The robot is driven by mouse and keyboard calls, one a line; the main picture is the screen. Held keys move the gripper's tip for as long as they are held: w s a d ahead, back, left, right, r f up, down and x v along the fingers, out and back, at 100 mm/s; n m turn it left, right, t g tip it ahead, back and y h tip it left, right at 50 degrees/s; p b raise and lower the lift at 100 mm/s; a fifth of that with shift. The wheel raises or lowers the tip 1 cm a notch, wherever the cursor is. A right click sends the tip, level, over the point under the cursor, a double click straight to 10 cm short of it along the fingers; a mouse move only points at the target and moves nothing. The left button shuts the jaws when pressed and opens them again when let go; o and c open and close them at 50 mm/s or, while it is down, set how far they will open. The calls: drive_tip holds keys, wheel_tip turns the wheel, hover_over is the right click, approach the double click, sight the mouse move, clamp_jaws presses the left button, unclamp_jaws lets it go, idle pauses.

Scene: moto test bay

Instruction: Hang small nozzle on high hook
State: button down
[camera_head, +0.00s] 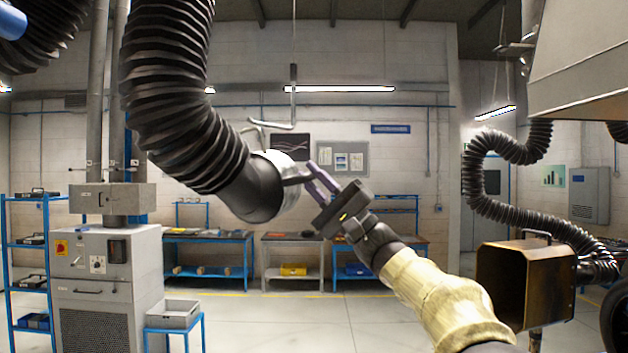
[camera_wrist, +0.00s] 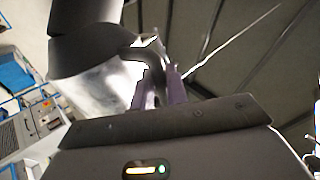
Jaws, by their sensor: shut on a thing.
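The small nozzle (camera_head: 252,190) is a dark cone with a bright metal rim at the end of a thick black ribbed hose (camera_head: 180,90). It hangs tilted in mid-air, left of centre. My gripper (camera_head: 312,180) is shut on the nozzle's dark handle, coming from the lower right. In the wrist view, the purple fingers (camera_wrist: 166,88) close around that handle, next to the shiny part of the nozzle (camera_wrist: 105,88). The high hook (camera_head: 270,126) is a thin grey rod from above with a bent end, just above the nozzle's rim. I cannot tell whether they touch.
A rusty box-shaped nozzle (camera_head: 527,285) on another black hose stands at the right. A grey machine cabinet (camera_head: 108,280) and blue shelf (camera_head: 28,240) are at the left. Workbenches (camera_head: 208,250) line the back wall. The middle floor is clear.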

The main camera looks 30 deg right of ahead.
drive_tip(key=shift+s+r, duration=0.15)
drive_tip(key=shift+s, duration=0.1)
drive_tip(key=shift+w+f, duration=0.3)
drive_tip(key=shift+f, duration=0.1)
drive_tip(key=w+d+f+m+t+h+b, duration=0.1)
drive_tip(key=w+d+f, duration=0.25)
drive_tip(key=f, duration=0.65)
drive_tip(key=w+d+f+m+t+h, duration=0.15)
drive_tip(key=w+f, duration=0.25)
drive_tip(key=f, duration=0.5)
drive_tip(key=w+a+f+h+b, duration=0.1)
drive_tip(key=w+f, duration=0.1)
drive_tip(key=f, duration=0.7)
drive_tip(key=w+a+f+h, duration=0.1)
drive_tip(key=w+f, duration=0.2)
drive_tip(key=f, duration=0.7)
drive_tip(key=s+a+f+t+h+b, duration=0.1)
drive_tip(key=s+a+f, duration=0.1)
drive_tip(key=a+f, duration=0.6)
drive_tip(key=s+a+f+m+t+h+b, duration=0.1)
drive_tip(key=a+f, duration=0.7)
drive_tip(key=f, duration=0.8)
drive_tip(key=s+a+f+m+t+h+b, duration=0.1)
drive_tip(key=s+a+f+h, duration=0.2)
drive_tip(key=a+f, duration=0.5)
wheel_tip(320, 180, down, 5)
drive_tip(key=shift+s+a+r, duration=0.1)
drive_tip(key=shift+s+a, duration=0.1)
drive_tip(key=shift+a, duration=0.1)
